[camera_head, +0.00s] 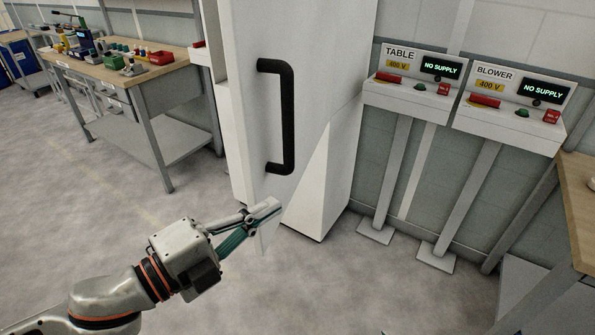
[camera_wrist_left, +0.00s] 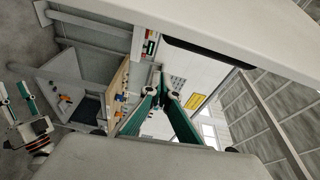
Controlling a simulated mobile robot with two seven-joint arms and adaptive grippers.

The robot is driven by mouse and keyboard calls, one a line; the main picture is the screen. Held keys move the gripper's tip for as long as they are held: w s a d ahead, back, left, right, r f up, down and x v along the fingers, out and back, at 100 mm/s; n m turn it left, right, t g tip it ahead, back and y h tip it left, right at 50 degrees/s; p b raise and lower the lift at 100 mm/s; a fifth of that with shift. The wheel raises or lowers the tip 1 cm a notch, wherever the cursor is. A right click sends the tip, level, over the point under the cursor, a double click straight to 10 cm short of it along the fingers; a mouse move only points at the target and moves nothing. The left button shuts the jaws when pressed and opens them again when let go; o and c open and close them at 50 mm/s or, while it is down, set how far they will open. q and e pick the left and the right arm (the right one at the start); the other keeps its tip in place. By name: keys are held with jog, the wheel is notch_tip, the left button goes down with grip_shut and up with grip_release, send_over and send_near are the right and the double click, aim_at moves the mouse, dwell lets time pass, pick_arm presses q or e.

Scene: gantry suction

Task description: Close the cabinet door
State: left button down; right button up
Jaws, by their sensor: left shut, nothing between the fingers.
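The tall white cabinet stands in the middle of the head view. Its door (camera_head: 245,110) carries a long black vertical handle (camera_head: 289,120). How far the door stands open is hard to tell. My left gripper (camera_head: 272,207) is shut and empty, low in front of the cabinet and below the handle. In the left wrist view its fingers (camera_wrist_left: 163,82) come together at the tips, with a white panel and a dark bar above them. My right gripper (camera_wrist_left: 14,92) shows at the left edge of that view, its fingers apart, away from the cabinet.
Two control boxes on posts, marked TABLE (camera_head: 400,93) and BLOWER (camera_head: 508,125), stand right of the cabinet. A workbench (camera_head: 115,72) with small parts is at the back left. A wooden table (camera_head: 577,190) is at the right edge. The floor at the left is clear.

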pick_arm(q)
jog(key=w+d+m+p, duration=0.1)
jog(key=w+d, duration=0.3)
jog(key=w, duration=0.3)
jog(key=shift+w+d+r, duration=0.25)
jog(key=shift+w+r, duration=0.1)
jog(key=shift+r, duration=0.1)
pick_arm(e)
jog(key=shift+s+d+f, duration=0.3)
jog(key=shift+s+f, duration=0.1)
jog(key=shift+s, duration=0.05)
pick_arm(q)
jog(key=shift+a, duration=0.15)
